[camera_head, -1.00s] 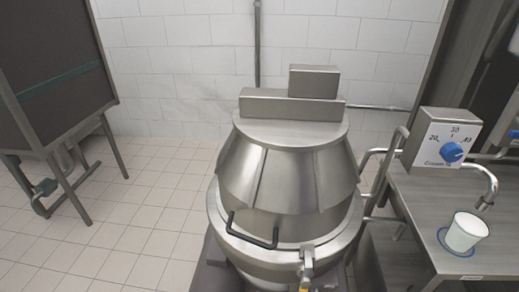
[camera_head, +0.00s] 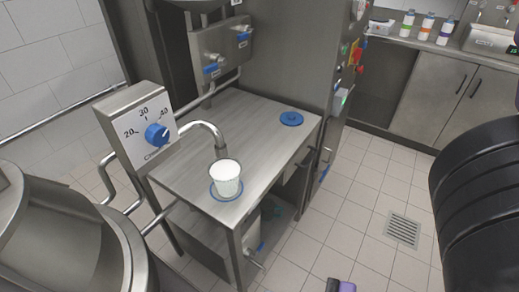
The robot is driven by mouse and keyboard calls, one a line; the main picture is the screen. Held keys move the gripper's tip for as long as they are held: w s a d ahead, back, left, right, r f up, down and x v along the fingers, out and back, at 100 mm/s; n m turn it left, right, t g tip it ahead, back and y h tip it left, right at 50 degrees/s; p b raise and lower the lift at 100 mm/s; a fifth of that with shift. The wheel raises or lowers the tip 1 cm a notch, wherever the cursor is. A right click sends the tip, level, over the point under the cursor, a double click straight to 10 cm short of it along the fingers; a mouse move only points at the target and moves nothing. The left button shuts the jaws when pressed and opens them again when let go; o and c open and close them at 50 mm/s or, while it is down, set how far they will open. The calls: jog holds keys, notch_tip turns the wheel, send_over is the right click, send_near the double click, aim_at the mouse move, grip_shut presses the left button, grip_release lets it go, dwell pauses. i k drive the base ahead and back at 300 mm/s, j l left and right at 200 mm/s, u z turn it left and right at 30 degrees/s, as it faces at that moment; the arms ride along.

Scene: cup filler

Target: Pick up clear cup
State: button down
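The clear cup (camera_head: 226,182) looks pale and whitish. It stands upright on a blue ring marking (camera_head: 214,194) near the front edge of the steel table (camera_head: 262,135). The tip of the filler's curved spout (camera_head: 216,136) is just above the cup's rim. I cannot tell what is inside the cup.
A dial box with a blue knob (camera_head: 157,134) and a steel kettle (camera_head: 62,240) stand left of the cup. A blue disc (camera_head: 291,118) lies at the table's far right. Tiled floor with a drain grate (camera_head: 403,229) is open to the right. Several bottles stand on the back counter.

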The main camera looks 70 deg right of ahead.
aim_at(225, 173)
jog(key=z, duration=0.7)
jog(key=j+u, duration=0.35)
jog(key=k+j+u, duration=0.1)
jog(key=j+u, duration=0.25)
